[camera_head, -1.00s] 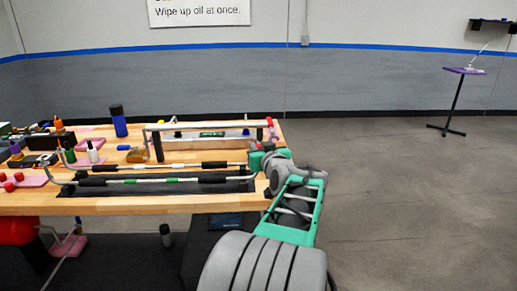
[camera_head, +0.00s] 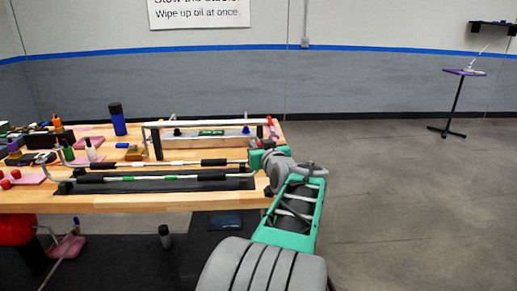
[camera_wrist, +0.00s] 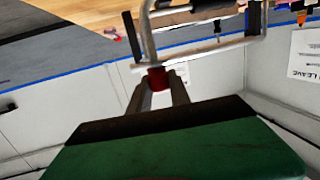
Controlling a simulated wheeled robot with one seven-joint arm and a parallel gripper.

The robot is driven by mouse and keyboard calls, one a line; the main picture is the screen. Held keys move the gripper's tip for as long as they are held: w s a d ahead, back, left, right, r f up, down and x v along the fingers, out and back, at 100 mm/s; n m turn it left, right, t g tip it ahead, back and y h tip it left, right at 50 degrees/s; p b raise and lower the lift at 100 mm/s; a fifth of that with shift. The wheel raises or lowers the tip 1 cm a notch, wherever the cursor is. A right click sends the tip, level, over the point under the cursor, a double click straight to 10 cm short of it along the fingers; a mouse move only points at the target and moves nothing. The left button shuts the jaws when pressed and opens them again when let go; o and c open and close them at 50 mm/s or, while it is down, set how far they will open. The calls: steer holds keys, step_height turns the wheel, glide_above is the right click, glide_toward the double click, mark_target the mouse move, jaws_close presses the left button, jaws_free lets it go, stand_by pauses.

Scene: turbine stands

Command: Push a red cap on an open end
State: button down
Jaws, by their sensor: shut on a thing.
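My gripper (camera_wrist: 158,84) is shut on a red cap (camera_wrist: 156,76) in the wrist view. The cap meets the end of a bent silver tube (camera_wrist: 148,40), in line with it. How far the cap sits on the tube cannot be told. In the head view my gripper (camera_head: 262,155) is at the right end of the bench, by the ends of the tubes (camera_head: 150,178) with black grips. Its fingertips and the held cap are not clear there. Two loose red caps (camera_head: 15,174) lie on a pink mat (camera_head: 32,179) at the left.
A metal rack (camera_head: 210,123) stands at the back of the wooden bench (camera_head: 110,203). A blue bottle (camera_head: 118,120), small bottles and tools crowd the left side. The floor (camera_head: 420,200) to the right is open, with a purple-topped stand (camera_head: 464,72) farther off.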

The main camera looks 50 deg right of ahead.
steer(key=shift+f, duration=0.85)
steer(key=c, duration=1.5)
jaws_free()
steer(key=shift+c, duration=0.2)
steer(key=o, duration=0.6)
steer(key=shift+r, duration=0.45)
steer(key=b+v, duration=0.3)
steer(key=v, duration=0.4)
steer(key=shift+r, duration=0.1)
